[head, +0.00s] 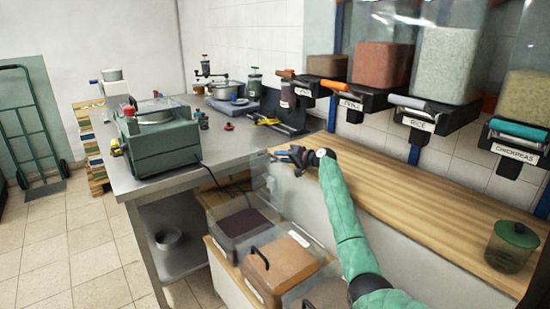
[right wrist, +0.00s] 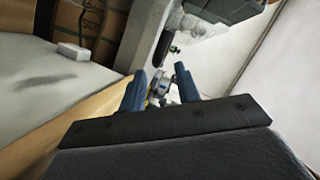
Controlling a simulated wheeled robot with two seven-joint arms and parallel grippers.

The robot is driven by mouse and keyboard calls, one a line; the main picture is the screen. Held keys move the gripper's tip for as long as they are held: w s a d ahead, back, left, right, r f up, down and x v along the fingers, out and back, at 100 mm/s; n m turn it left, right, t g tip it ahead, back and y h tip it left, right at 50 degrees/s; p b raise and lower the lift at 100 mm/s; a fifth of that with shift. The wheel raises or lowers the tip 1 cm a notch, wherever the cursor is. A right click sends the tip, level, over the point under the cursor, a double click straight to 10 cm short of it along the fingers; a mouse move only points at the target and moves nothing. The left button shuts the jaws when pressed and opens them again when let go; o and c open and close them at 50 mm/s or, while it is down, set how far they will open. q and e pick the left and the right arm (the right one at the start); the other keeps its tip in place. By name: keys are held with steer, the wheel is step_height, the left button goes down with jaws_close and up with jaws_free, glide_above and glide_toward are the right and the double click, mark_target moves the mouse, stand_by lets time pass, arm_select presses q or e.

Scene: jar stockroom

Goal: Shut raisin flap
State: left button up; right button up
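A clear bin with dark purple-brown contents (head: 238,222) stands low beside the counter; these look like the raisins, but I cannot read a label. A clear panel (head: 264,183), apparently its raised flap, stands upright at its back right. My right gripper (head: 288,156) is above and right of this panel, near the wooden counter's left end, seemingly apart from it. In the right wrist view its two blue-grey fingers (right wrist: 160,72) are spread with nothing clearly held. My left gripper is not in view.
A bin with brown contents and a black handle (head: 275,266) stands nearer me. The wooden counter (head: 410,195) is mostly clear, with a green-lidded jar (head: 512,246) at right. Labelled dispensers (head: 425,112) hang above. A green scale-like machine (head: 158,135) stands on the steel table.

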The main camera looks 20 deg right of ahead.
steer(key=shift+x, duration=1.95)
steer(key=shift+f, duration=0.1)
jaws_close()
